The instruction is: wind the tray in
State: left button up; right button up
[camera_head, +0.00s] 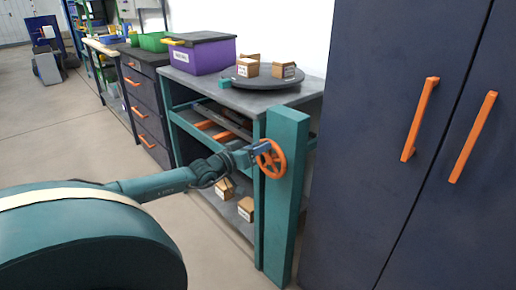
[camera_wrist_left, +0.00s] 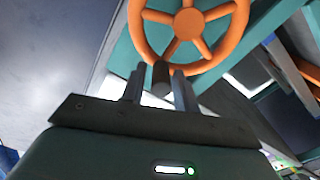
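The orange handwheel (camera_head: 270,159) is mounted on a teal post at the front right of the workbench. It also shows in the left wrist view (camera_wrist_left: 190,22), with a dark crank knob (camera_wrist_left: 161,77) sticking out from its rim toward me. My left gripper (camera_head: 257,148) is at the wheel. In the left wrist view its fingers (camera_wrist_left: 160,88) stand apart, one on each side of the knob, with gaps visible. A dark slatted piece (camera_head: 232,121), perhaps the tray, lies under the bench top beside orange bars (camera_head: 205,124); its full extent is hidden. My right gripper is not in view.
The bench top holds a purple bin (camera_head: 203,54), a round dark turntable (camera_head: 262,78) and small cardboard boxes. More boxes (camera_head: 245,208) sit on the lower shelf. A dark cabinet with orange handles (camera_head: 420,118) stands close on the right.

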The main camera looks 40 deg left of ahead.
pick_arm(q)
jog(key=shift+o, duration=1)
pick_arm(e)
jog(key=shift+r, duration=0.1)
pick_arm(q)
jog(key=shift+s, duration=0.1)
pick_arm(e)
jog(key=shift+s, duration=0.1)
pick_arm(q)
jog(key=s+a+p, duration=0.1)
jog(key=s+p, duration=0.4)
jog(key=s, duration=0.8)
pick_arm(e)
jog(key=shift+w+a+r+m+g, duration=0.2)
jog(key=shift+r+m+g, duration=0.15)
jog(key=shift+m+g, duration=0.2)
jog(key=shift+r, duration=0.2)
